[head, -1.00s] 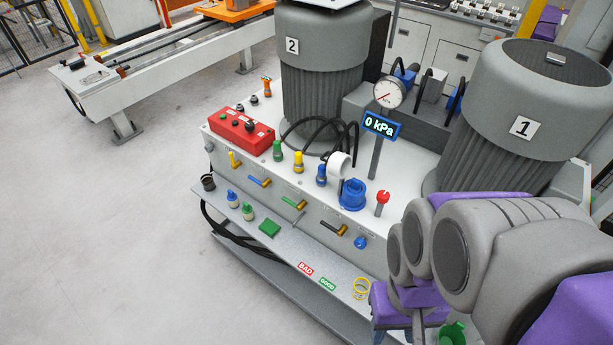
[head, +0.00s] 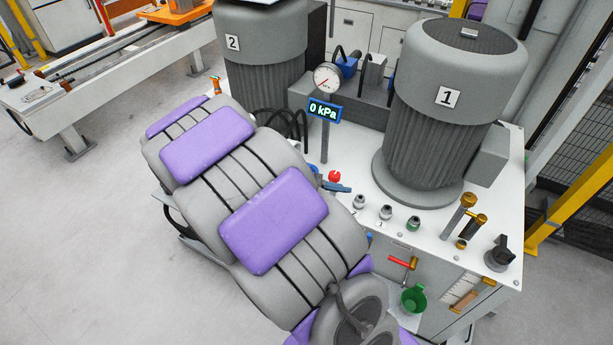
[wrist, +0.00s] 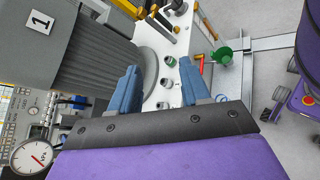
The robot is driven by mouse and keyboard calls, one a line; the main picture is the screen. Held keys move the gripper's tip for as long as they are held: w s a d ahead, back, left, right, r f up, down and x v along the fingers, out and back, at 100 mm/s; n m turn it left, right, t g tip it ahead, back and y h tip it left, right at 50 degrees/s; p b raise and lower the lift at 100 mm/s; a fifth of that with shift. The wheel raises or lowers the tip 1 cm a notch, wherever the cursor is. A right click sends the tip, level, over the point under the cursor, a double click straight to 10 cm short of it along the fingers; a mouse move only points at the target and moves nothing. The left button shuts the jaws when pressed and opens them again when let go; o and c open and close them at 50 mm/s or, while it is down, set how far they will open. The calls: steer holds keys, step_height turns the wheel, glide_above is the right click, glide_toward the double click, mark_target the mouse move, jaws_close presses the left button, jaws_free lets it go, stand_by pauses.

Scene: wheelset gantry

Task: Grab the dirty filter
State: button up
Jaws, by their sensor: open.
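My gripper (wrist: 159,66) shows in the wrist view with its two blue fingers apart and nothing between them. It is over the white bench top, near motor 1 and a row of small grey fittings (wrist: 168,62). I cannot make out a dirty filter in either current view. The part of the bench with the blue pot and the BAD and GOOD labels is hidden behind my arm.
Motor 1 (head: 440,120) and motor 2 (head: 262,75) stand on the bench. A gauge (head: 327,76) on a post reads 0 kPa. Brass fittings (head: 467,215) stand at the right.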

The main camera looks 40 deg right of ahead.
steer(key=w+d+f+n+t+h, duration=0.2)
steer(key=w+f+n+h, duration=0.15)
steer(key=w, duration=0.35)
steer(key=w+d+f+n+t+h, duration=0.25)
steer(key=w+f+n, duration=0.2)
steer(key=w, duration=0.25)
steer(key=w+a+f+n+t+p, duration=0.1)
steer(key=w+a+f+n+t, duration=0.1)
steer(key=w+f+n+t, duration=0.45)
steer(key=w+a+f+n+t, duration=0.2)
steer(key=w+f+n+t, duration=0.15)
steer(key=f, duration=0.65)
steer(key=shift+g+y, duration=0.3)
steer(key=shift+g, duration=0.05)
steer(key=b+x, duration=0.1)
steer(key=x, duration=1.6)
steer(key=shift+s+d+f+b, duration=0.1)
steer(key=shift+s+b, duration=0.05)
steer(key=shift+b, duration=0.2)
steer(key=shift+c, duration=0.2)
steer(key=c, duration=0.7)
